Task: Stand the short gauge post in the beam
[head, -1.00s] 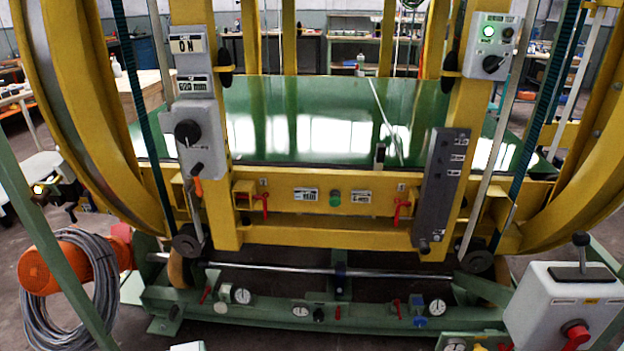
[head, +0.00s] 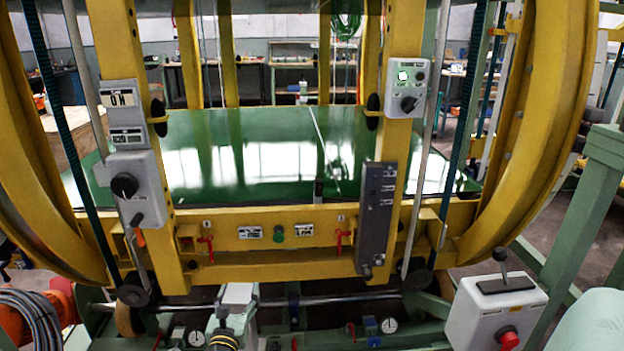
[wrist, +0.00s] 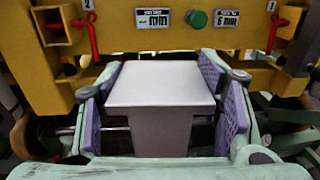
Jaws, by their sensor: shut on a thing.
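A pale grey block (wrist: 160,85) with a flat, wide top and a narrower stem below is held between the purple pads of my gripper (wrist: 160,100). I take it to be the short gauge post. In the head view its pale top (head: 238,293) shows low in front of the frame, with my gripper (head: 224,322) just below it. The yellow beam (head: 225,271) runs across the machine behind it. The beam also shows in the wrist view (wrist: 185,49), with a square opening at left and number plates 1 and 2. A gap between block and beam cannot be judged.
Red levers (head: 207,246) and a green button (head: 278,234) are on the beam's face. A dark grey upright box (head: 377,215) is fixed at the beam's right. A shiny rod (head: 340,298) and gauges (head: 389,325) lie below. A control box (head: 496,312) stands at lower right.

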